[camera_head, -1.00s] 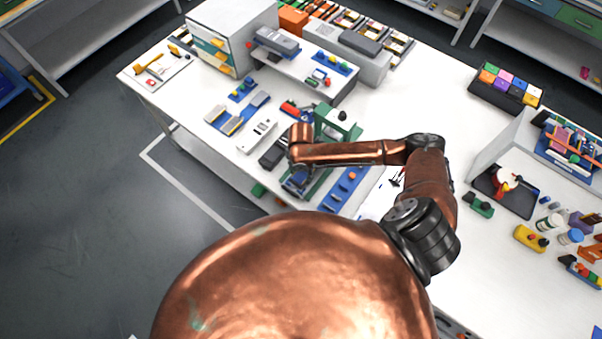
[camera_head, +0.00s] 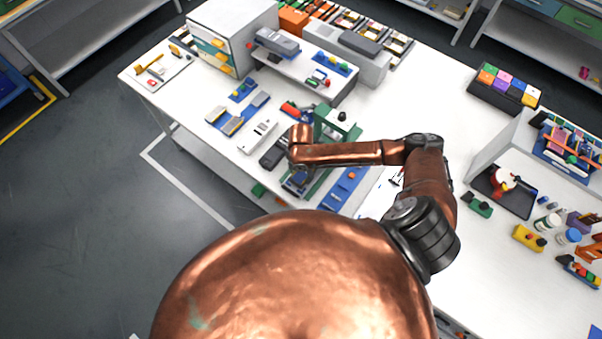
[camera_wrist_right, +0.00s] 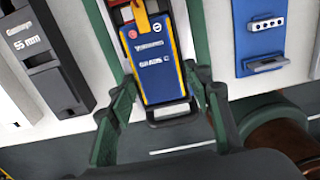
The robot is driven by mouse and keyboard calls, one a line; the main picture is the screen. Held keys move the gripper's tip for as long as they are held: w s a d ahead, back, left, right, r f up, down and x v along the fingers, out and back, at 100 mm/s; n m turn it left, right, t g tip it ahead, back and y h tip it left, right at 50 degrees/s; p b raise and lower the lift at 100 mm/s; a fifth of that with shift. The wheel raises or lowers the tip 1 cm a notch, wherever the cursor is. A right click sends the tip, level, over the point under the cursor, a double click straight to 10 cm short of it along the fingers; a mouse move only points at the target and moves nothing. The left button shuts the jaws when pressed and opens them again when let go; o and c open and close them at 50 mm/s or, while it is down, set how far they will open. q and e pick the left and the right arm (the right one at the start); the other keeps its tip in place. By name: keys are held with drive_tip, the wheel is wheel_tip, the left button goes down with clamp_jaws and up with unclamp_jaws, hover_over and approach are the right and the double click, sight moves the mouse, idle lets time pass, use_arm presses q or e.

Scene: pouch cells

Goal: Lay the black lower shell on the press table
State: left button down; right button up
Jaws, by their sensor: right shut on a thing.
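In the right wrist view, my right gripper (camera_wrist_right: 158,84) is shut, its fingers on either side of a dark-ended piece with a blue, yellow-edged face (camera_wrist_right: 163,62) marked "GRADE C". A dark rim, which I take for the black lower shell (camera_wrist_right: 174,118), shows at its near end; the rest of the shell is hidden. The piece is between the green posts of the press (camera_wrist_right: 202,45). Whether it touches the press table cannot be told. In the head view, the green press (camera_head: 338,118) stands mid-table, and my right forearm partly covers it. My left gripper is out of view.
A black gauge marked "55 mm" (camera_wrist_right: 50,62) lies left of the press in the wrist view. A blue fixture (camera_head: 345,187) lies to the right. A white raised shelf (camera_head: 300,75) stands behind.

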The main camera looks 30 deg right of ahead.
drive_tip(key=shift+f, duration=1)
idle(0.4)
drive_tip(key=o, duration=1.3)
drive_tip(key=shift+c, duration=0.2)
wheel_tip(320, 180, up, 12)
